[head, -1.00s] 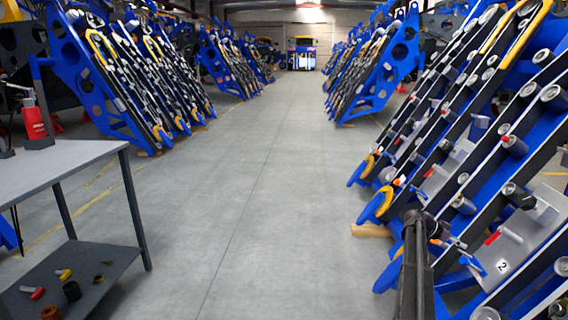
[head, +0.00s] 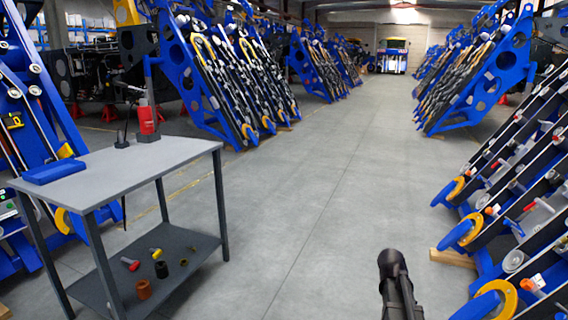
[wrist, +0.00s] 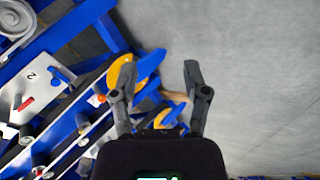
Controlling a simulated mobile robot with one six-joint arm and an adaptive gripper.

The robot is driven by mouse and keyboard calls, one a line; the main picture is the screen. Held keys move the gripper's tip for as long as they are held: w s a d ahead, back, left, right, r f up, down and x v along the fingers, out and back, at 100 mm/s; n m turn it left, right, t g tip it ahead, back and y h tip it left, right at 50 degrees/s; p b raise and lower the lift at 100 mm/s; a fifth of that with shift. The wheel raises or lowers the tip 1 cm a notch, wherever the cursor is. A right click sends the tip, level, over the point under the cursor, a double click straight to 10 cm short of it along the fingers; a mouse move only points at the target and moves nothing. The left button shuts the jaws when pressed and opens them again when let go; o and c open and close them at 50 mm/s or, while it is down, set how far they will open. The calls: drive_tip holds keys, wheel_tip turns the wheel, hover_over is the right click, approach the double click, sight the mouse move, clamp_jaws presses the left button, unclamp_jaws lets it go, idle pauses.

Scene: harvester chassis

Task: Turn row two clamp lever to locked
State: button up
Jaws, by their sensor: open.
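In the wrist view, a light grey plate marked 2 (wrist: 40,88) is at the left on the blue frame. It carries a red-handled lever (wrist: 27,103) and a blue lever (wrist: 62,78); which is the clamp lever I cannot tell. My gripper (wrist: 160,68) is open and empty, its fingers over the floor to the right of the plate and apart from it. In the head view, a grey plate (head: 540,215) with a red handle (head: 530,207) and blue lever (head: 514,227) is at the right edge; its number is unreadable.
Blue chassis frames with yellow-orange guides (head: 472,230) line the right side. The concrete aisle (head: 330,190) between is clear.

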drive_tip(key=s+a+r+n+y+p, duration=0.15)
drive_tip(key=s+a+n, duration=0.3)
drive_tip(key=a, duration=0.75)
drive_tip(key=s+a+r+n+y+p, duration=0.1)
drive_tip(key=s+a+n+y+p, duration=0.25)
drive_tip(key=a, duration=0.85)
wheel_tip(320, 180, up, 37)
drive_tip(key=s+p, duration=0.1)
drive_tip(key=p, duration=3.4)
drive_tip(key=shift+r+t+p, duration=0.15)
drive_tip(key=shift+t+p, duration=0.15)
drive_tip(key=shift+p, duration=0.1)
